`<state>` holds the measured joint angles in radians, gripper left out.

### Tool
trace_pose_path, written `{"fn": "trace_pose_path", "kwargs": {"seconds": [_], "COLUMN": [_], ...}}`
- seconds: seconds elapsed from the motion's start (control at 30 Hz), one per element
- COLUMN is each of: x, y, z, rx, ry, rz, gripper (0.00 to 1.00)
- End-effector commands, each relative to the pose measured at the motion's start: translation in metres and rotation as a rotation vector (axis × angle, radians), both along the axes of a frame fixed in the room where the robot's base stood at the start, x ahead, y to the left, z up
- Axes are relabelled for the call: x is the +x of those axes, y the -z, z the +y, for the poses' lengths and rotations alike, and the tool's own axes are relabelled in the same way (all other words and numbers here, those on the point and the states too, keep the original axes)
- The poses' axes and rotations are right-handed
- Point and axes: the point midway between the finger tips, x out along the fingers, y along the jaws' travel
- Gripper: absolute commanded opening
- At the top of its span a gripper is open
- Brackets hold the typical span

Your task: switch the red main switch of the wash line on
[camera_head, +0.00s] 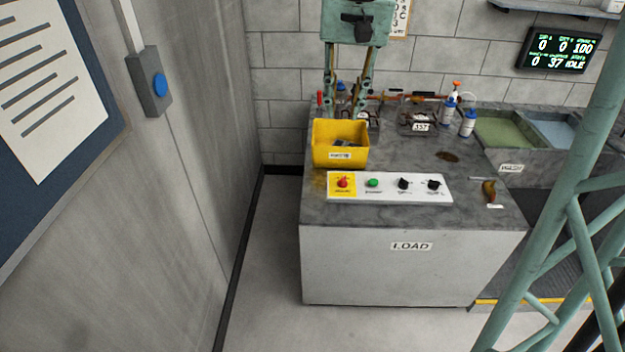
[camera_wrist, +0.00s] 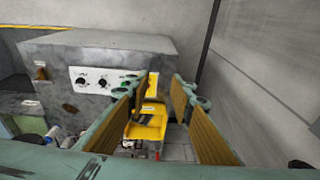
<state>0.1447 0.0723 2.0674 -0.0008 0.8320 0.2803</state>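The red main switch (camera_head: 343,182) is a red knob on a yellow plate, at the left end of the white control panel (camera_head: 390,196) on the bench. In the wrist view, part of the yellow plate (camera_wrist: 153,86) shows between my fingers; the red knob cannot be made out there. My gripper (camera_head: 345,105) points down behind the yellow bin, beyond the panel and apart from the switch. Its two fingers are spread with nothing between them, as the wrist view also shows (camera_wrist: 162,86).
A yellow bin (camera_head: 325,158) stands just behind the switch. A green button (camera_head: 373,183) and two black knobs (camera_head: 404,184) sit right of it. Bottles (camera_head: 468,123) and a box labelled 357 (camera_head: 420,127) stand farther back. A wall rises left of the bench.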

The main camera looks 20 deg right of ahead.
Motion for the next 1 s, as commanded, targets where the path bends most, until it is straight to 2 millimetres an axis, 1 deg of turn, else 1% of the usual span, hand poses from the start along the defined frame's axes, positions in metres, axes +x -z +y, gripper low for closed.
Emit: {"fn": "trace_pose_path", "kwargs": {"seconds": [0.03,0.1,0.37,0.57,0.87,1.0], "x": [0.008,0.019,0.058,0.087,0.126,0.143], "y": [0.006,0.013,0.041,0.065,0.107,0.129], "z": [-0.004,-0.008,-0.027,-0.042,-0.065,-0.076], "rx": [0.002,0.005,0.014,0.020,0.030,0.034], "ry": [0.011,0.026,0.081,0.125,0.189,0.220], "rz": [0.007,0.012,0.033,0.049,0.074,0.086], "gripper": [0.22,0.22,0.22,0.22,0.22,0.22]}}
